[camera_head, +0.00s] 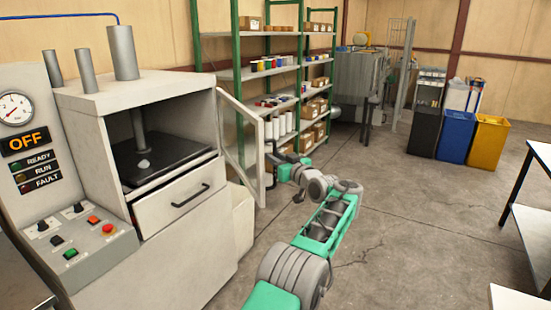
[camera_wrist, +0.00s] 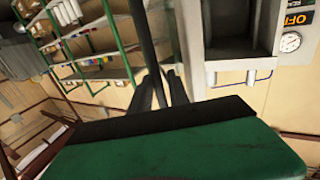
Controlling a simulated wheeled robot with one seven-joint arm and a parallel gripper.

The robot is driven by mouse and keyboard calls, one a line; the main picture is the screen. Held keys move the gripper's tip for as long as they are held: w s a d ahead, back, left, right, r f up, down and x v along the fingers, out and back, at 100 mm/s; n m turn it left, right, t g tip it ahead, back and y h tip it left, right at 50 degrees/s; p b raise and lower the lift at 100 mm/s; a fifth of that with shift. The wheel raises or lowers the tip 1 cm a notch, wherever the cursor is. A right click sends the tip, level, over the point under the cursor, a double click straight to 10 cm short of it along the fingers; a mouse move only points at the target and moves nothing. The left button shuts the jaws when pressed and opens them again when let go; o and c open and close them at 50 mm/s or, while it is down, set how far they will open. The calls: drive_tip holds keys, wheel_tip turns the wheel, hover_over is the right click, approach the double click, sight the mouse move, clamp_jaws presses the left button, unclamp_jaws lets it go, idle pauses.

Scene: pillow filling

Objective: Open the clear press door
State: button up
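The press (camera_head: 150,150) stands at the left with its chamber facing me. Its clear door (camera_head: 240,135), a pale frame around a see-through pane, stands swung out to the right, away from the opening. My gripper (camera_head: 274,152) is at the door's outer edge, on its right side. In the wrist view, the two dark fingers (camera_wrist: 162,88) stand apart, with a long dark bar running up between them, apparently the door's edge or handle. Whether they grip it is unclear. The press chamber (camera_wrist: 238,28) also shows there, upside down.
A dark plate (camera_head: 165,158) with a small pale lump lies inside the chamber, above a drawer (camera_head: 180,200). The control panel reads OFF. Green-framed shelves (camera_head: 240,72) stand behind the door. Bins (camera_head: 455,135) stand at the back right, a table (camera_head: 530,215) at the right. The floor between is clear.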

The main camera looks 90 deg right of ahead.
drive_tip(key=b+v, duration=0.2)
drive_tip(key=v, duration=0.5)
drive_tip(key=shift+s+a, duration=0.2)
